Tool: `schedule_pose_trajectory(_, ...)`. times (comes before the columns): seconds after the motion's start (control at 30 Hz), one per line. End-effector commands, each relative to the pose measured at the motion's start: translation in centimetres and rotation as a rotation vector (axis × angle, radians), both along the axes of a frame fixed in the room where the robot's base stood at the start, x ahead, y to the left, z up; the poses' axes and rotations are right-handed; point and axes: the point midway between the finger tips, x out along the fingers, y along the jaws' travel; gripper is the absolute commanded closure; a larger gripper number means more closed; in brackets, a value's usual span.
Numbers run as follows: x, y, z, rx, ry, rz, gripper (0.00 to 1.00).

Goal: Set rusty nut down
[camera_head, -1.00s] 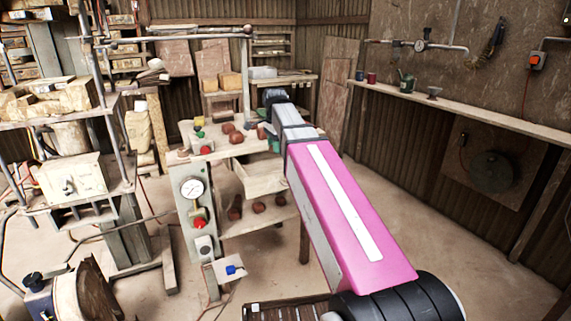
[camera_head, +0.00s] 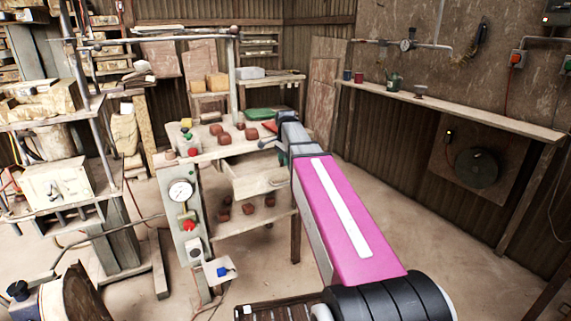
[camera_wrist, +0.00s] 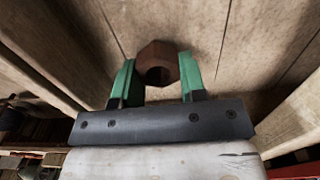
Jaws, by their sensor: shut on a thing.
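The rusty nut (camera_wrist: 157,62) is a brown hexagonal piece with a dark hole, seen in the wrist view. My gripper (camera_wrist: 157,82) has green fingers on either side of it and is shut on it. Behind the nut lies a pale wooden plank surface (camera_wrist: 225,35); I cannot tell whether the nut touches it. In the head view my arm reaches to the right side of the wooden workbench (camera_head: 180,158). The nut and fingertips are not clearly visible there.
Several brown pieces (camera_head: 224,139) lie on the benchtop, with a green tray (camera_head: 260,113) behind. An open wooden drawer (camera_head: 255,182) and a lower shelf (camera_head: 225,231) are below. A gauge panel (camera_head: 180,192) stands at the front left. Open floor lies to the right.

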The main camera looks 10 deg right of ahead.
Motion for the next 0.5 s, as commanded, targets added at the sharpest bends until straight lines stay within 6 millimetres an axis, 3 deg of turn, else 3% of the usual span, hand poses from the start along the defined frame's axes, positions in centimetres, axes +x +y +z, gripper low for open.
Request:
schedule_pose_trajectory(0.1,-0.03,0.01,-0.89,0.000,0.000,0.000,0.88)
schedule_pose_trajectory(0.47,0.00,0.02,-1.19,0.000,0.000,0.000,0.88)
schedule_pose_trajectory(0.5,0.00,0.02,-1.22,0.000,0.000,0.000,0.55)
